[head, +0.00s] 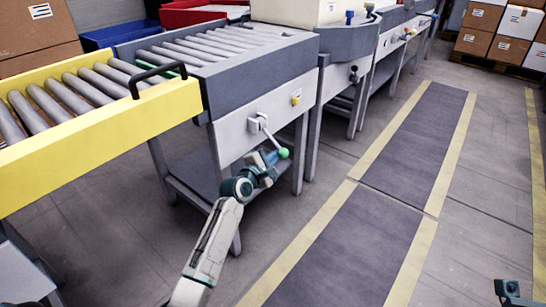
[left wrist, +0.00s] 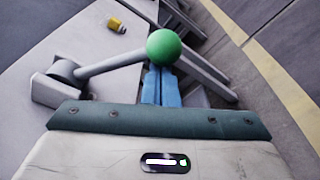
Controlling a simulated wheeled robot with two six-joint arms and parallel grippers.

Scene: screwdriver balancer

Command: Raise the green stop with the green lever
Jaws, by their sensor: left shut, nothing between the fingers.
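The green lever is a grey rod ending in a green ball (head: 284,153) on the front of the grey roller conveyor. In the left wrist view the green ball (left wrist: 164,46) is just beyond my blue fingertips, with its rod running left to a grey pivot. My left gripper (head: 272,156) is shut and empty, its fingers (left wrist: 161,84) together right by the ball. Whether they touch it I cannot tell. The green stop (head: 165,73) shows as a low green bar between rollers, partly behind a black handle. A part of my right arm shows at the lower right corner; its fingers are unclear.
A yellow roller section (head: 100,135) with a black handle (head: 157,76) joins the conveyor at the left. A yellow knob (head: 296,98) sits on the conveyor front, right of the lever. The conveyor's legs and lower shelf are near my left arm. The dark floor mats (head: 345,250) are clear.

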